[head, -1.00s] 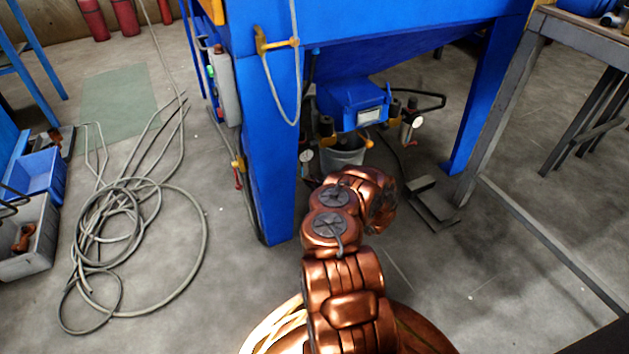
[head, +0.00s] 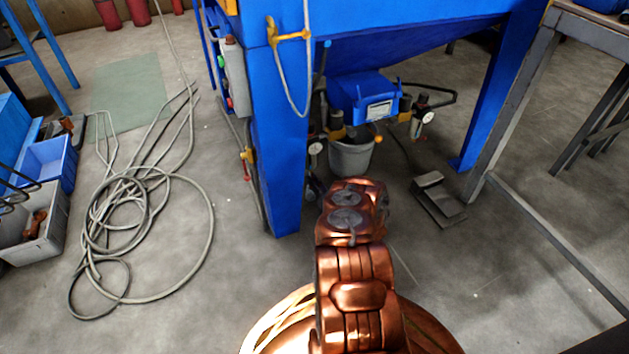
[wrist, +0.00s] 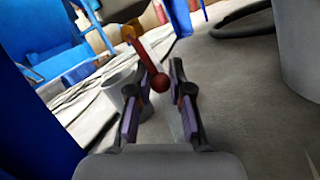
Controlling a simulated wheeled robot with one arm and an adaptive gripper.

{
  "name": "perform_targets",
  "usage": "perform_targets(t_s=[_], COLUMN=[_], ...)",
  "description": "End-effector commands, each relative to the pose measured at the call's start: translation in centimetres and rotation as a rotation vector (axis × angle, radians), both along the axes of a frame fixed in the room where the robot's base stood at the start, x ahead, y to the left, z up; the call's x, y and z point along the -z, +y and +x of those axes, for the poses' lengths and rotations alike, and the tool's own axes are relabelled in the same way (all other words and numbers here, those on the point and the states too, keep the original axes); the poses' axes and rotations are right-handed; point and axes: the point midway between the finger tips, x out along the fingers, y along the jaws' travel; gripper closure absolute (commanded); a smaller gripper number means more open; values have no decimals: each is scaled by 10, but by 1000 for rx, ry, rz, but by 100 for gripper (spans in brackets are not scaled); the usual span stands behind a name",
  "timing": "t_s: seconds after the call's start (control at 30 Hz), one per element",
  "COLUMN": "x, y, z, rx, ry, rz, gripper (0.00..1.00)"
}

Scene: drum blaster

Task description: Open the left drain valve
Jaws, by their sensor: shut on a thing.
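In the wrist view a red lever (wrist: 143,52) with a round red ball end (wrist: 160,82) stands between the fingers of my gripper (wrist: 158,88). The fingers are closed in on the ball end, a narrow gap showing along their length. The valve body is not clear. In the head view my arm reaches toward the blue machine (head: 277,130) and hides my gripper. Beneath the hopper, a gauge (head: 316,148) shows on the left fitting, and another gauge (head: 428,117) on the right one.
The blue leg is close on the left. A coiled hose (head: 110,225) lies on the floor left. A pedal (head: 438,200) lies right.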

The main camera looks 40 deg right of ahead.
Motion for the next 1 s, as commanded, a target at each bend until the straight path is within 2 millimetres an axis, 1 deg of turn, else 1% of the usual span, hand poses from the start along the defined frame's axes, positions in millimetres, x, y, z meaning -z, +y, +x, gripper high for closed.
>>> perform_targets(t_s=[0.03, 0.23, 0.63, 0.67, 0.7, 0.9, 1.0], x=[-2, -3, -3, -3, -3, -2, -1], y=[-3, -2, -1, -1, -1, 1, 1], z=[0, 1, 1, 1, 1, 1, 1], rx=[6, 6, 5, 5, 5, 3, 3], ry=[-8, -20, -22, -22, -21, -19, -19], rz=[10, 40, 43, 43, 43, 44, 44], gripper=[100, 100, 100, 78, 74, 54, 54])
